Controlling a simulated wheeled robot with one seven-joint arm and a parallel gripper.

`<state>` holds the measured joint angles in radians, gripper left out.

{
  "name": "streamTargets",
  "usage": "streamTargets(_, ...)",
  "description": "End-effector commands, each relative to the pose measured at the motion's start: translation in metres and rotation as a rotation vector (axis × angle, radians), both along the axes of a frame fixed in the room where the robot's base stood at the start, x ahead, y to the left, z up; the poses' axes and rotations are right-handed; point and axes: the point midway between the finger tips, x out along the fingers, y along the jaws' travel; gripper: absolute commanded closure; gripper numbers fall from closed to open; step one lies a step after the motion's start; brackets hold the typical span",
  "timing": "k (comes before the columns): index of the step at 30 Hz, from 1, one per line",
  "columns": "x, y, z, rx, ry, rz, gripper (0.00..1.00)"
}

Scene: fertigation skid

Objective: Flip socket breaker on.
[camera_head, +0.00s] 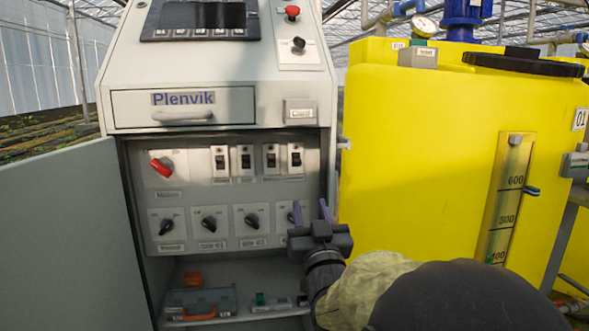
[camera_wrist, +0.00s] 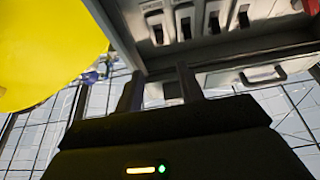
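A row of several white breakers with dark toggles (camera_head: 246,161) sits in the upper right of the open cabinet's panel. Their labels are too small to read, so I cannot tell which is the socket breaker. The row also shows, turned over, at the top of the wrist view (camera_wrist: 184,25). Toggle positions are unclear. My gripper (camera_head: 311,211) is in front of the panel's lower right, below the rightmost breaker, and hides part of a rotary knob. Its two fingers, also in the wrist view (camera_wrist: 159,75), are apart with nothing between them.
A red-handled main switch (camera_head: 160,167) is left of the breakers. Rotary knobs (camera_head: 209,220) line the row below. The cabinet door (camera_head: 70,240) stands open at left. A drawer (camera_head: 184,107) is above. A yellow tank (camera_head: 420,150) stands close at right. A toolbox (camera_head: 200,303) sits on the bottom shelf.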

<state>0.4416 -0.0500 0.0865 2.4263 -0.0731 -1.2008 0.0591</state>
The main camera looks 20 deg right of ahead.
Motion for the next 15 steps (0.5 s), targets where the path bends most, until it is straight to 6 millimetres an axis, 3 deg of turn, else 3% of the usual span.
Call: streamTargets(15, 0.071, -0.021, 0.029, 0.001, -0.001, 0.0, 0.62)
